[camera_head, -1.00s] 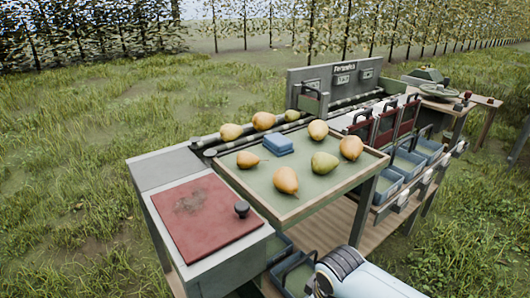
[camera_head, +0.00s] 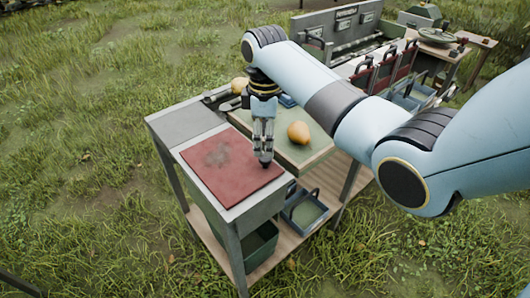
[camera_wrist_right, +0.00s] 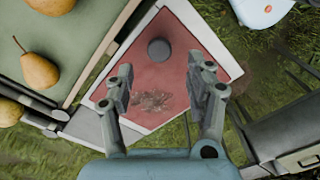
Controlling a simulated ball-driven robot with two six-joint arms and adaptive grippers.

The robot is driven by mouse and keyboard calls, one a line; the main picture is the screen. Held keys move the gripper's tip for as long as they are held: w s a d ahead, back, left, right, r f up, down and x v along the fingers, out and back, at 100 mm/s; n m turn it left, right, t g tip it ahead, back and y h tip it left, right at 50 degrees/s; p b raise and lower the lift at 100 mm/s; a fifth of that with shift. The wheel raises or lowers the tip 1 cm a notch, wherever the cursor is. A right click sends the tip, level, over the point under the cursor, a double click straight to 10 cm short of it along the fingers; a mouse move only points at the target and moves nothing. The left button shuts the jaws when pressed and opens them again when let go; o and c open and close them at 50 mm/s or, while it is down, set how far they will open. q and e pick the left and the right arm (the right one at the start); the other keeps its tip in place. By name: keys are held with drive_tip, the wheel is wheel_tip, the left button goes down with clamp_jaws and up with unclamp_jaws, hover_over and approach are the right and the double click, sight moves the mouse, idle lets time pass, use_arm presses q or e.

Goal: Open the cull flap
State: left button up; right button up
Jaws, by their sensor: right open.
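The cull flap (camera_head: 222,168) is a flat red panel with a dark stain, lying shut in the grey top at the near end of the bench. It also shows in the right wrist view (camera_wrist_right: 178,82). Its round dark knob (camera_wrist_right: 159,50) stands near one corner, ahead of and between the fingers in that view. My left gripper is not in view.
A pear tray (camera_head: 304,160) adjoins the flap, with a pear (camera_head: 298,132) on it; my right arm hides much of it. A blue-grey bin (camera_head: 305,211) and a green bin (camera_head: 262,243) sit on the shelf below. Grass lies open to the left.

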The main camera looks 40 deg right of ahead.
wheel_tip(320, 180, down, 6)
drive_tip(key=shift+r, duration=0.2)
clamp_jaws()
idle(0.4)
